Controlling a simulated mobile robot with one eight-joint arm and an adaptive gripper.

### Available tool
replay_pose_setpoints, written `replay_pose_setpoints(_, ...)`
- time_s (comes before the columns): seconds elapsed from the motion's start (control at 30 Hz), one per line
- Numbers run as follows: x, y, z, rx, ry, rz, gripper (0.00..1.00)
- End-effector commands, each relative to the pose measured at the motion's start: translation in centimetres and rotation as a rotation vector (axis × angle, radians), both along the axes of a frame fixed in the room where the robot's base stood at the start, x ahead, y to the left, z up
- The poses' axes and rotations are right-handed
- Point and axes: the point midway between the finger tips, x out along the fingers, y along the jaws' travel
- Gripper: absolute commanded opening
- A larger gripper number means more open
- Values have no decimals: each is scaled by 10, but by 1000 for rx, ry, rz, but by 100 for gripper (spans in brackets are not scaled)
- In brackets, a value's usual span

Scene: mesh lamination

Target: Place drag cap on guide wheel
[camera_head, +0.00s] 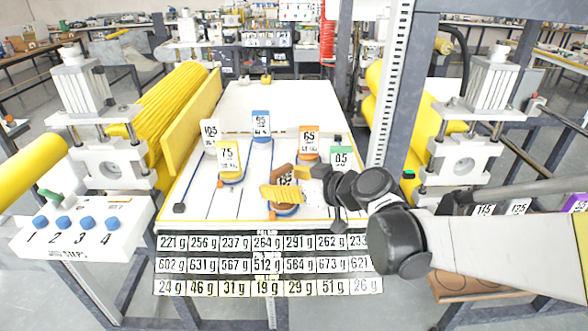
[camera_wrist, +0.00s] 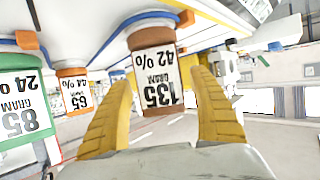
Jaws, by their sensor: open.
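A brown drag cap labelled 135 (camera_head: 284,174) stands upright on the white table (camera_head: 290,105), near its front edge and partly covered by a finger in the head view. My gripper (camera_head: 275,193) has yellow fingers and is open at this cap. In the wrist view, the brown cap (camera_wrist: 151,38) shows upside down between the two spread fingers of my gripper (camera_wrist: 161,80), with gaps seen at both sides. Other tagged caps are blue 95 (camera_head: 261,125), yellow 75 (camera_head: 229,158), orange 65 (camera_head: 309,139), green 85 (camera_head: 341,158) and white 105 (camera_head: 210,135). I cannot tell which part is the guide wheel.
A yellow roller (camera_head: 172,105) stands left, with a metal post (camera_head: 392,85) at right. Printed gram cards (camera_head: 265,265) hang along the table's front. A white box with blue knobs (camera_head: 75,232) is at left. The table's back half is mostly clear.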

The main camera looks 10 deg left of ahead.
Motion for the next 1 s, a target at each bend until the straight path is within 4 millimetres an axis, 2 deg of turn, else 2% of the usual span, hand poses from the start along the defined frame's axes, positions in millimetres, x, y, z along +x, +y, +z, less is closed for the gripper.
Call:
replay_pose_setpoints(0.5,-49,-82,41,0,-1,-4,71)
replay_pose_setpoints(0.87,-62,-100,44,-13,23,-19,71)
replay_pose_setpoints(0.97,-75,-122,38,-59,105,-91,71)
replay_pose_setpoints(1.0,-83,-137,34,-87,154,-140,71)
